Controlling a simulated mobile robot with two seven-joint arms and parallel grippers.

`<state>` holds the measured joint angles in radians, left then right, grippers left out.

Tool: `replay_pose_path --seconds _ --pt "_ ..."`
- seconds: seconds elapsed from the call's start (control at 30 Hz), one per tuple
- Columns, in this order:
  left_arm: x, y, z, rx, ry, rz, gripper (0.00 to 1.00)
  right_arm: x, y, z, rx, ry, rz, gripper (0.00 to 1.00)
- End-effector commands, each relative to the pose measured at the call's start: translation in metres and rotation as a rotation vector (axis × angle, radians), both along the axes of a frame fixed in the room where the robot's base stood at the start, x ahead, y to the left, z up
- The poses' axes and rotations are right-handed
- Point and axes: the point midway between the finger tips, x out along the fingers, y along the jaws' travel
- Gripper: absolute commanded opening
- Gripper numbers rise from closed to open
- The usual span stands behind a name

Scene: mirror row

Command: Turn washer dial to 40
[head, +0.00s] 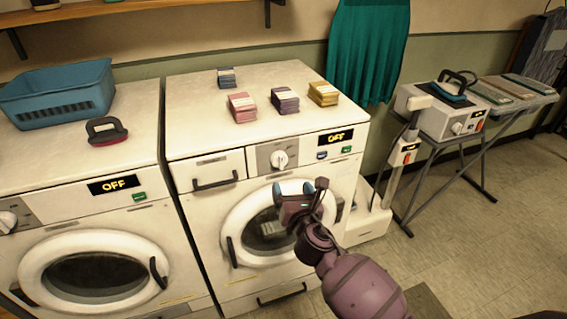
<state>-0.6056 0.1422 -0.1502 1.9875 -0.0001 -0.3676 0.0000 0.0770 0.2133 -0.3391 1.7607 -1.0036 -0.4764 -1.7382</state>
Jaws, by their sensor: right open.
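The right-hand washer (205,135) has a white round dial (280,159) on a grey panel, between its drawer and its display (336,138), which reads OFF. The left-hand washer (60,215) has its own dial (8,221) at the picture's left edge, and its display (113,184) also reads OFF. My right gripper (306,187) is open and empty in front of the right-hand washer. It is below and slightly right of that washer's dial, apart from it, and overlaps the round door (240,225). The dial settings are too small to read. My left gripper is not in view.
Colored stacks, including a pink one (242,107), sit on the right-hand washer. A blue basket (60,95) and a dark-handled brush (106,130) sit on the left one. A folding table with an iron (452,86) stands right. Floor at lower right is mostly clear.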

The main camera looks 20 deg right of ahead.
Motion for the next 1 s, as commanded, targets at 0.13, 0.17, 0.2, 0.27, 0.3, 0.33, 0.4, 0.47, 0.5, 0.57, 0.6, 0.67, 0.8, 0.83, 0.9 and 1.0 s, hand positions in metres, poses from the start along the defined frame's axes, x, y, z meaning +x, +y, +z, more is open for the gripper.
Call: replay_pose_path --seconds 0.13,0.17,0.2,0.27,0.3,0.33,0.4,0.47,0.5,0.57,0.6,0.67,0.8,0.83,0.9,1.0 --pt "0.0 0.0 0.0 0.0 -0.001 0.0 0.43 0.005 0.0 0.0 -0.023 0.0 0.0 0.76" --pt "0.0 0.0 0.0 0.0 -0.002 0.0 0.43 0.008 0.0 0.0 -0.023 0.0 0.001 0.76" --pt "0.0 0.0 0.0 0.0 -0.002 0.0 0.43 0.012 0.0 0.0 -0.022 0.0 0.001 0.76" --pt "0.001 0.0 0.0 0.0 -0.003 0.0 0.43 0.02 -0.001 0.001 -0.021 0.0 0.001 0.76" --pt "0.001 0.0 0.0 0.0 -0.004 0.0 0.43 0.026 -0.001 0.001 -0.02 0.0 0.001 0.76" --pt "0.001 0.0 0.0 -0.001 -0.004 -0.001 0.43 0.031 -0.001 0.001 -0.02 0.0 0.001 0.76" --pt "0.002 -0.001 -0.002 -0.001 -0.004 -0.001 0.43 0.044 -0.002 0.0 -0.02 0.0 0.001 0.76" --pt "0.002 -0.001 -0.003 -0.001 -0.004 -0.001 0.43 0.054 -0.002 0.0 -0.02 0.0 0.0 0.76" --pt "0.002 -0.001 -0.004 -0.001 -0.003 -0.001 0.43 0.061 -0.003 0.0 -0.02 0.001 0.0 0.76" --pt "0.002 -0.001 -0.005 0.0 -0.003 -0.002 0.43 0.071 -0.003 0.0 -0.02 0.001 0.001 0.76" --pt "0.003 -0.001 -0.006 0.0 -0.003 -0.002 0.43 0.077 -0.003 0.0 -0.019 0.001 0.0 0.76" --pt "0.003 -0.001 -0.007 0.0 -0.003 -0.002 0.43 0.085 -0.004 0.0 -0.019 0.002 0.0 0.76" --pt "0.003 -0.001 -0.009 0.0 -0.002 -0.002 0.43 0.099 -0.004 -0.001 -0.019 0.002 0.001 0.76" --pt "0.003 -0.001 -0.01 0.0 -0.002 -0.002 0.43 0.101 -0.005 -0.001 -0.019 0.002 0.001 0.76" --pt "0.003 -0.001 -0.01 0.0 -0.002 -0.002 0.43 0.105 -0.005 0.0 -0.019 0.002 0.0 0.76" --pt "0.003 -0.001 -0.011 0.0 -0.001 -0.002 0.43 0.108 -0.006 0.0 -0.018 0.002 0.0 0.76"
